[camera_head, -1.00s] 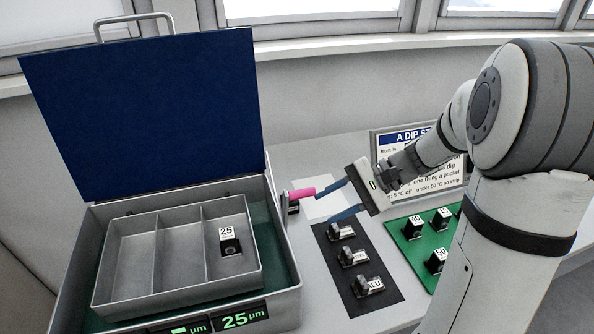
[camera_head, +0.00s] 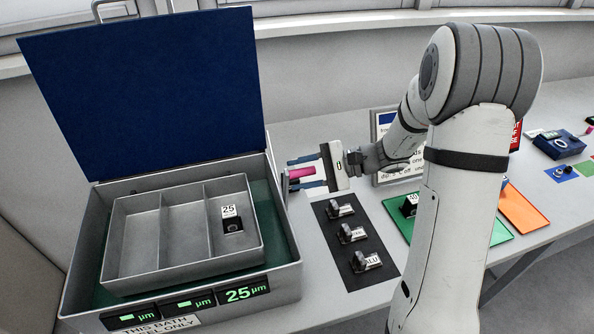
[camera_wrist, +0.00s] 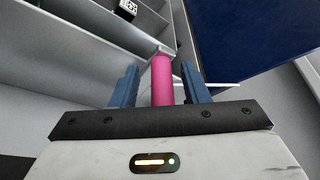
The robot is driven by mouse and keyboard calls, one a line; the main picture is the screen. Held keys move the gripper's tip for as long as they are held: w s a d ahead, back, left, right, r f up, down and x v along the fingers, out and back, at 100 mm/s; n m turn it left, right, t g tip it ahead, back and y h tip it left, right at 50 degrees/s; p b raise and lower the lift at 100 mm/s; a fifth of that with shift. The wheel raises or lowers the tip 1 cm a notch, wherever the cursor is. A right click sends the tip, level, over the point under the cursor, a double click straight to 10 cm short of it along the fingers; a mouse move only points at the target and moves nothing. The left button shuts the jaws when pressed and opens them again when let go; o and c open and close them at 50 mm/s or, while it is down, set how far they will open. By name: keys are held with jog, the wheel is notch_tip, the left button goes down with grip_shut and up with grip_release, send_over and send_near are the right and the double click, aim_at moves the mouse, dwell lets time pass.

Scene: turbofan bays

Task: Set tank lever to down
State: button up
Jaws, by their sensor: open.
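The tank lever (camera_head: 301,173) is a pink handle at the right side of the grey tank (camera_head: 292,283). It sticks out to the right, roughly level, in the head view. My gripper (camera_head: 305,174) is open, with its blue fingers on either side of the pink handle. In the wrist view the handle (camera_wrist: 162,82) stands between the two fingers (camera_wrist: 160,88), with a gap visible on each side. Whether a finger touches it cannot be told. The lever's pivot is partly hidden behind the near finger and the tank edge.
The tank's blue lid (camera_head: 145,95) stands open. A grey three-compartment tray (camera_head: 112,240) sits in the tank, with a block marked 25 (camera_head: 231,219) in its right compartment. A dark mat (camera_head: 357,280) with several small clamps lies right of the tank, near my gripper.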

jog(key=shift+c, duration=0.3)
grip_shut()
